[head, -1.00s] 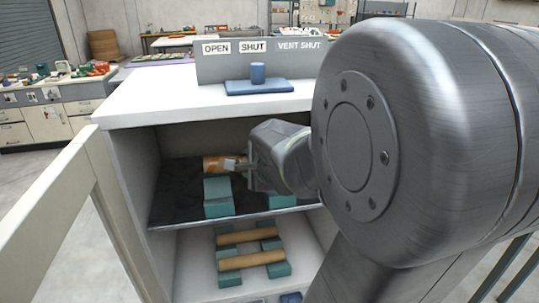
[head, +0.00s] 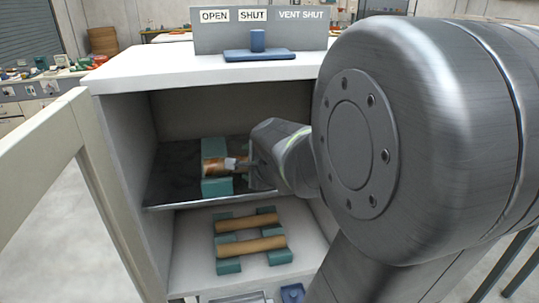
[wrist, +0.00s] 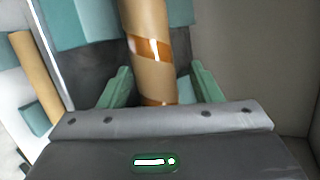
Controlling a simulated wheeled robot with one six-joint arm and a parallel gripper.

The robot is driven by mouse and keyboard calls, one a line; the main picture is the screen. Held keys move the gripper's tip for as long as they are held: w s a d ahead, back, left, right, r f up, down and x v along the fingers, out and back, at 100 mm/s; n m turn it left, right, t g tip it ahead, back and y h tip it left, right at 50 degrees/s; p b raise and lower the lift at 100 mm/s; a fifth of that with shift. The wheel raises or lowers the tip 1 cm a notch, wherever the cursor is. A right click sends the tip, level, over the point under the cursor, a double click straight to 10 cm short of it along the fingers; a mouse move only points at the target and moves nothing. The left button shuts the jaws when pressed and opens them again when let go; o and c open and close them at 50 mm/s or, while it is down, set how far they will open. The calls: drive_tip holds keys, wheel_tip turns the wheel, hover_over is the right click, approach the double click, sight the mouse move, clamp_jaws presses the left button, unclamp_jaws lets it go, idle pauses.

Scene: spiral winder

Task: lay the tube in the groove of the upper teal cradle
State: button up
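The tube (head: 214,166) is tan with shiny copper bands. It lies across the upper teal cradle (head: 216,188), with teal rising behind and in front of it in the head view. In the wrist view the tube (wrist: 153,50) runs over the teal cradle (wrist: 75,22), slightly tilted in the picture. I cannot tell whether it rests fully in the groove. My gripper (head: 238,164) is at the tube's right end. Its green fingers (wrist: 161,85) straddle the tube; a dark gap shows on the right, while the left fingertip is very close. The cradle's right part is hidden by my arm.
On the lower shelf (head: 195,272), two tan tubes (head: 247,221) lie on teal cradles. The cabinet's side walls, white top (head: 200,70) and dark upper shelf (head: 170,180) enclose my gripper. An open door frame (head: 45,145) stands at left.

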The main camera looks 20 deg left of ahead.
drive_tip(key=shift+o, duration=0.5)
drive_tip(key=shift+s+d+r, duration=0.1)
drive_tip(key=shift+d+r, duration=0.05)
drive_tip(key=p+v, duration=0.3)
drive_tip(key=v, duration=1)
drive_tip(key=shift+s+d, duration=0.1)
drive_tip(key=shift+s, duration=0.05)
wheel_tip(320, 180, up, 7)
drive_tip(key=p, duration=0.7)
